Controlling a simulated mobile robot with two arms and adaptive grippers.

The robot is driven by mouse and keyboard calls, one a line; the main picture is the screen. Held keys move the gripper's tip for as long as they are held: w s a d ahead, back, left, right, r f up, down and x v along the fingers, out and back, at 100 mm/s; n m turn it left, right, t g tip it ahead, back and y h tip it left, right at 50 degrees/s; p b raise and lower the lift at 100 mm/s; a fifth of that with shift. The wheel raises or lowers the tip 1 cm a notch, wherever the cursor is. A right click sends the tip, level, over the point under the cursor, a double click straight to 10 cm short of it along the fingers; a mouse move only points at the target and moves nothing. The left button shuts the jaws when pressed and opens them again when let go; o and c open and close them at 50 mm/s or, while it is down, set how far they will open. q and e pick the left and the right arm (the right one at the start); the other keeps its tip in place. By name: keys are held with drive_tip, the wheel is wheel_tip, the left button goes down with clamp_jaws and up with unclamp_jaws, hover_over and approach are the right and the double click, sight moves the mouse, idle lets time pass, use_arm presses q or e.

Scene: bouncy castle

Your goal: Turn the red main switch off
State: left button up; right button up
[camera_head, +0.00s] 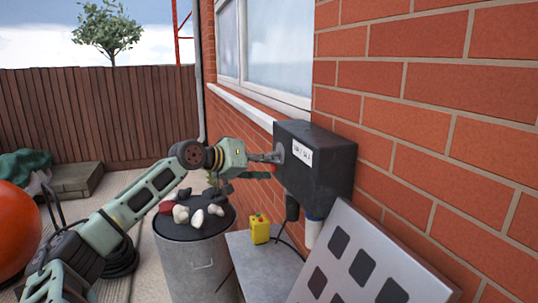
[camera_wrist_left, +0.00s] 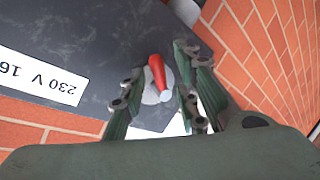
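The red main switch (camera_wrist_left: 157,72) is a red handle on a pale round plate on the face of a dark grey box (camera_head: 325,168). In the left wrist view the handle stands nearly upright in the picture, slightly tilted. My left gripper (camera_head: 270,158) is at the box's left face. In the left wrist view my left gripper (camera_wrist_left: 158,85) is open, with one finger on each side of the handle. A gap shows on the left side; the right finger is closer, and I cannot tell whether it touches. My right gripper is not in view.
A metal drum (camera_head: 195,265) with stones on top stands left of the table.

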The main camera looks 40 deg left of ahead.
use_arm(q)
drive_tip(key=shift+w+d+f, duration=0.15)
drive_tip(key=shift+w+f, duration=0.05)
drive_tip(key=shift+w, duration=0.4)
drive_tip(key=shift+c, duration=0.2)
